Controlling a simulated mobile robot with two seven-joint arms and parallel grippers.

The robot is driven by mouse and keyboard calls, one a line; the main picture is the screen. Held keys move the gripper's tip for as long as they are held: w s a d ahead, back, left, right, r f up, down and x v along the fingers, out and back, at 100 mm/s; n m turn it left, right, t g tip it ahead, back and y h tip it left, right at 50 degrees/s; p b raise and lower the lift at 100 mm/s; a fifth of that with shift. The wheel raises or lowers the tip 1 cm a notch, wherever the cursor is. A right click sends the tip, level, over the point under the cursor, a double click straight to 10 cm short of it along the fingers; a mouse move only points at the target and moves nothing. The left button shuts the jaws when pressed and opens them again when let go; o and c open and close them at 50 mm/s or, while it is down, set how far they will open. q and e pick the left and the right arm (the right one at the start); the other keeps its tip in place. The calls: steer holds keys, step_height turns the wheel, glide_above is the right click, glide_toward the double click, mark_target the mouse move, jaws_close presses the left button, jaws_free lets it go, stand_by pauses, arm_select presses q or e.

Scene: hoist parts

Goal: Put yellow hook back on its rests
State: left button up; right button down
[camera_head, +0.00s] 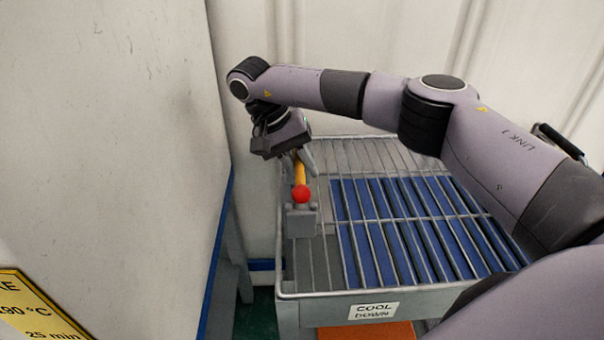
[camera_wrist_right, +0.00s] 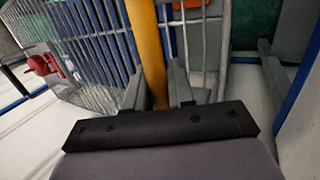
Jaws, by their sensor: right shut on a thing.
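The yellow hook (camera_head: 300,174) is in my right gripper (camera_head: 303,162), over the left side of the wire rack. Only a short yellow length shows in the head view, above a red ball (camera_head: 301,194); whether the ball belongs to the hook I cannot tell. A grey block (camera_head: 301,220) is just below the ball. In the right wrist view the hook is a straight yellow bar (camera_wrist_right: 149,50) between the two grey fingers (camera_wrist_right: 160,92), which are shut on it. The hook's ends are hidden. I cannot make out the rests clearly. My left gripper is not in view.
The wire rack (camera_head: 335,290) bears a "COOL DOWN" label (camera_head: 373,311), with blue slats (camera_head: 400,240) beneath its wires. A white panel (camera_head: 120,120) with a blue edge stands close on the left. A red part (camera_wrist_right: 42,65) shows by the rack in the wrist view.

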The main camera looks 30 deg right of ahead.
steer(key=shift+f, duration=0.8)
steer(key=shift+f+b, duration=0.3)
steer(key=shift+f, duration=0.3)
steer(key=c, duration=1)
jaws_free()
steer(key=shift+o, duration=0.2)
